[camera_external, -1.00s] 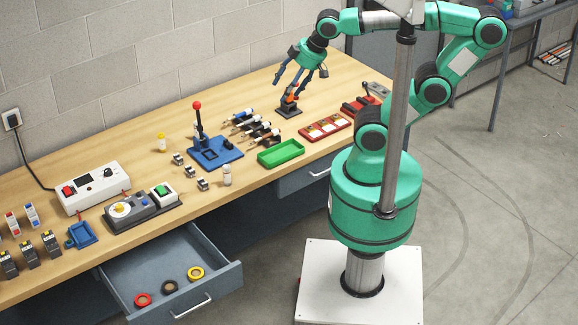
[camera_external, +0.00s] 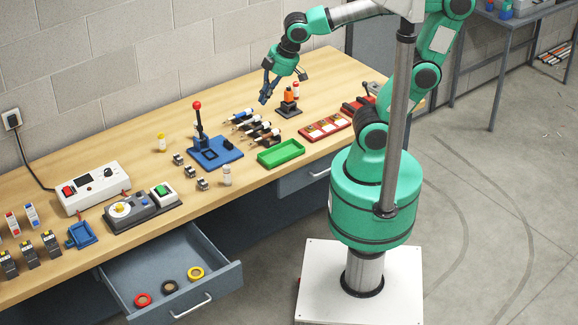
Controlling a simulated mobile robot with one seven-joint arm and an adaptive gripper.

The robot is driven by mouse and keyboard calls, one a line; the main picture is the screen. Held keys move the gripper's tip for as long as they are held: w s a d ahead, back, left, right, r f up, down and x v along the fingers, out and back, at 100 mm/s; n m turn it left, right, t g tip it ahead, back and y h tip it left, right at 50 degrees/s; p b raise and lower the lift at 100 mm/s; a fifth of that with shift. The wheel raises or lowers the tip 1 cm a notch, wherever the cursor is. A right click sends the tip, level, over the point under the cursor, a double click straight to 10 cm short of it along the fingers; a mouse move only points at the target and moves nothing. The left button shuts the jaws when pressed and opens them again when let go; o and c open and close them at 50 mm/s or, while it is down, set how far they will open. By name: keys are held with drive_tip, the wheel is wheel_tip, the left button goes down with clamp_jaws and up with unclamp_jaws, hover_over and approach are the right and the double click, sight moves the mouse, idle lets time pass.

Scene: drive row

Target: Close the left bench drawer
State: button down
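The left bench drawer (camera_external: 205,242) is grey-blue and stands pulled out from under the wooden bench. Its bar handle (camera_external: 191,306) is on the front panel. Inside lie a red tape roll (camera_external: 142,300), a dark brown roll (camera_external: 169,287) and a yellow roll (camera_external: 196,273). My gripper (camera_external: 265,98) is above the back of the bench, well up and to the right of the drawer, pointing down. Nothing shows in it. Its fingers look close together and overlap from this side, so I cannot tell how far apart they are.
On the bench stand a blue lever press (camera_external: 216,153), a green tray (camera_external: 281,153), red card holder (camera_external: 325,128), several screwdrivers and a control box (camera_external: 142,208). The right bench drawer (camera_external: 304,178) looks shut. Floor (camera_external: 262,283) is clear between the open drawer and my base.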

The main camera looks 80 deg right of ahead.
drive_tip(key=w+a+f+n+g, duration=0.1)
drive_tip(key=w+a+f+n, duration=0.25)
drive_tip(key=a, duration=0.25)
drive_tip(key=w+a+f+n, duration=0.2)
drive_tip(key=w+a+n, duration=0.1)
drive_tip(key=w+a, duration=0.25)
drive_tip(key=n+h+p, duration=0.2)
drive_tip(key=n, duration=0.8)
hover_over(228, 288)
drive_tip(key=w+d, duration=0.1)
drive_tip(key=d, duration=0.2)
wheel_tip(228, 288, down, 19)
drive_tip(key=s+a+f+n, duration=0.3)
drive_tip(key=a+f, duration=0.3)
drive_tip(key=f, duration=0.1)
drive_tip(key=s+a+f+n+h, duration=0.1)
drive_tip(key=s+a+f+n, duration=0.2)
drive_tip(key=a+f, duration=0.3)
wheel_tip(228, 288, down, 2)
drive_tip(key=shift+s, duration=0.7)
drive_tip(key=shift+f+n, duration=0.1)
drive_tip(key=shift+n, duration=0.15)
